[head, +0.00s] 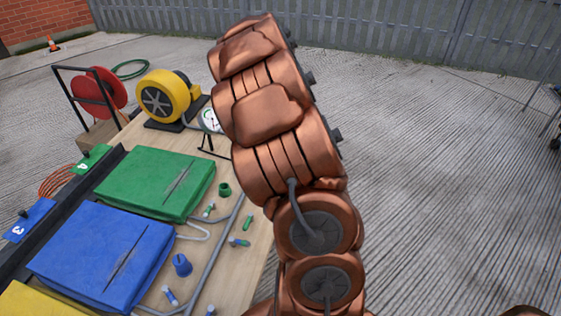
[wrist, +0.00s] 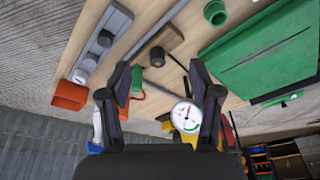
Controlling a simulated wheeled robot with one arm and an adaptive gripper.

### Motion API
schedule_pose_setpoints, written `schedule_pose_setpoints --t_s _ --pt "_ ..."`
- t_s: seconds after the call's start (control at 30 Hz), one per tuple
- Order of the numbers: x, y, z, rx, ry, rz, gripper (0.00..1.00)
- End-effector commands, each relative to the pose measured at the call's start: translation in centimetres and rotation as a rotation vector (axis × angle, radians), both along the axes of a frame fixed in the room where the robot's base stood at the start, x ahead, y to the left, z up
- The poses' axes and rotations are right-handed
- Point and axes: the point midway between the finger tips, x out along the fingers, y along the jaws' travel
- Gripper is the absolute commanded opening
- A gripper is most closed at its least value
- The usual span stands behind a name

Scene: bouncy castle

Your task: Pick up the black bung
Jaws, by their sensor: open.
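In the wrist view a small dark round piece (wrist: 157,57), which looks like the black bung, sits at the end of a brown block (wrist: 163,42) on the wooden board (wrist: 222,20). It is small, and I cannot be sure of its shape. My gripper (wrist: 160,68) is open, with its two dark fingers spread to either side of this piece in the picture. Nothing is between the fingers; the gap in depth is hard to tell. In the head view my copper-coloured arm covers that part of the board, and neither the bung nor the gripper shows.
Green (head: 155,183) and blue (head: 100,255) pads, a yellow blower (head: 167,97) and a red reel (head: 97,92) stand left.

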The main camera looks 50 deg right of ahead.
Motion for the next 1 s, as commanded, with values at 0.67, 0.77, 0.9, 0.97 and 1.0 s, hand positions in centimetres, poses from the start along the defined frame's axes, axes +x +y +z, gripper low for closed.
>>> schedule_pose_setpoints --t_s 0.67,0.77,0.9,0.97,1.0 --pt "1.8 -12.5 -9.9 -0.068 -0.103 -0.016 0.63" --pt "2.1 -12.6 -10.7 -0.068 -0.103 -0.015 0.63" --pt "2.4 -12.6 -11.5 -0.068 -0.103 -0.014 0.63" --pt "2.5 -12.7 -11.8 -0.068 -0.104 -0.015 0.63" --pt "2.6 -12.8 -12.0 -0.067 -0.103 -0.015 0.63"
